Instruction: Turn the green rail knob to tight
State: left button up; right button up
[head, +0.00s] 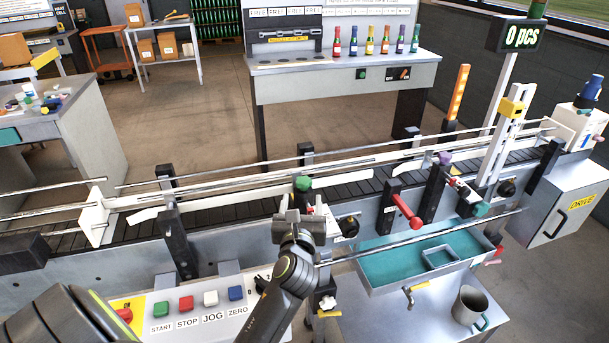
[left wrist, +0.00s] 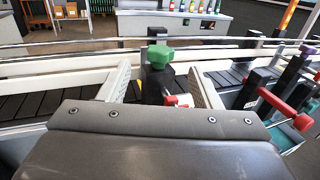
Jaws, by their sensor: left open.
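A green knob (head: 303,183) sits on top of a dark post at the near guide rail, in the middle of the head view. In the left wrist view the green knob (left wrist: 160,56) stands between and beyond my two pale fingers. My left gripper (head: 298,216) is just in front of and below the knob, and its fingers (left wrist: 160,78) are spread apart with nothing held between them. I cannot see the fingers touching the knob. The knob's tightness cannot be read from these frames. My right gripper is not in view.
A red-handled lever (head: 406,212) and a purple knob (head: 444,158) stand to the right along the conveyor (head: 230,206). A push-button panel (head: 190,316) is at front left. A teal tray (head: 390,270) and a mug (head: 469,306) are at front right.

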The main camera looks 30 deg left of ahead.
aim_at(304, 176)
pick_arm(q)
jog(key=p+x, duration=0.1)
jog(key=x, duration=0.9)
jog(key=shift+w+a, duration=0.2)
jog(key=shift+w, duration=0.15)
